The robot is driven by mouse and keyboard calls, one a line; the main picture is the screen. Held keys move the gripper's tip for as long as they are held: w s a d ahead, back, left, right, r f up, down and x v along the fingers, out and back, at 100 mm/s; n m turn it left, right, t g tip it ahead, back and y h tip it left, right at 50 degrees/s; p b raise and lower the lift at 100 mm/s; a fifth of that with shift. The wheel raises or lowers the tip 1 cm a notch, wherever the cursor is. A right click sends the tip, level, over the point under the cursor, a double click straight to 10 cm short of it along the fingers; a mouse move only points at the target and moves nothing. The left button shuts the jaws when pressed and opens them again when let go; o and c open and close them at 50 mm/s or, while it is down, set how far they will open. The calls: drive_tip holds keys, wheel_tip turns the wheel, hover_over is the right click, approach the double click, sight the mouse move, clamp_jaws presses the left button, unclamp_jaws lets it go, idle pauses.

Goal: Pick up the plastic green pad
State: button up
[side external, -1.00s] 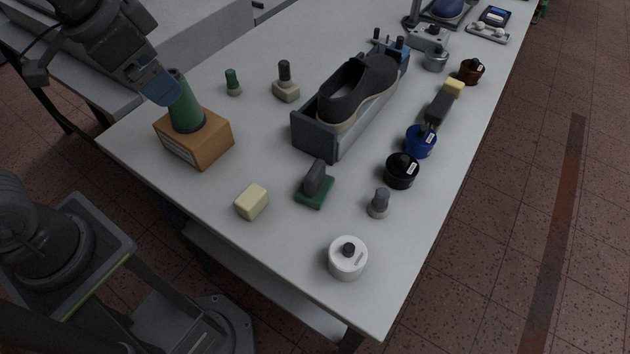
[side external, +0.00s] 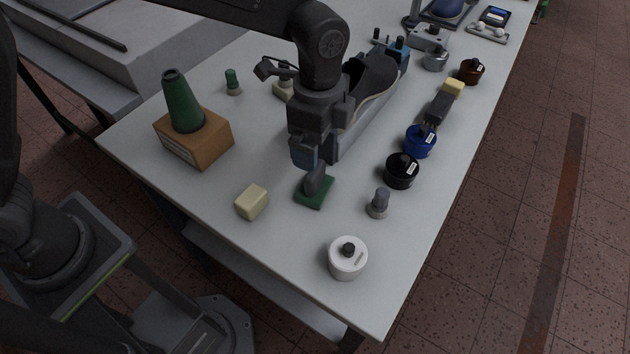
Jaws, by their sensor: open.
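The green pad (side external: 314,197) lies flat on the table, with a dark grey handle (side external: 317,182) standing up from its top. My gripper (side external: 314,168) is right above the handle and points down. It is open, and its fingers are close to the top of the handle. I cannot tell whether they touch it. The gripper hides the upper part of the handle.
A cream block (side external: 251,202) lies left of the pad. A white round container (side external: 348,258) stands in front, and a small grey-topped piece (side external: 379,203) and a black tin (side external: 402,171) stand to the right. The shoe (side external: 374,75) in its grey holder is behind my gripper.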

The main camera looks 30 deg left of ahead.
sight(315, 178)
wheel_tip(315, 178, down, 5)
drive_tip(key=shift+f, duration=0.2)
drive_tip(key=shift+s+a+f, duration=0.1)
drive_tip(key=shift+f, duration=1.3)
drive_tip(key=shift+s+a+f, duration=0.1)
drive_tip(key=shift+f, duration=1.25)
drive_tip(key=c, duration=1)
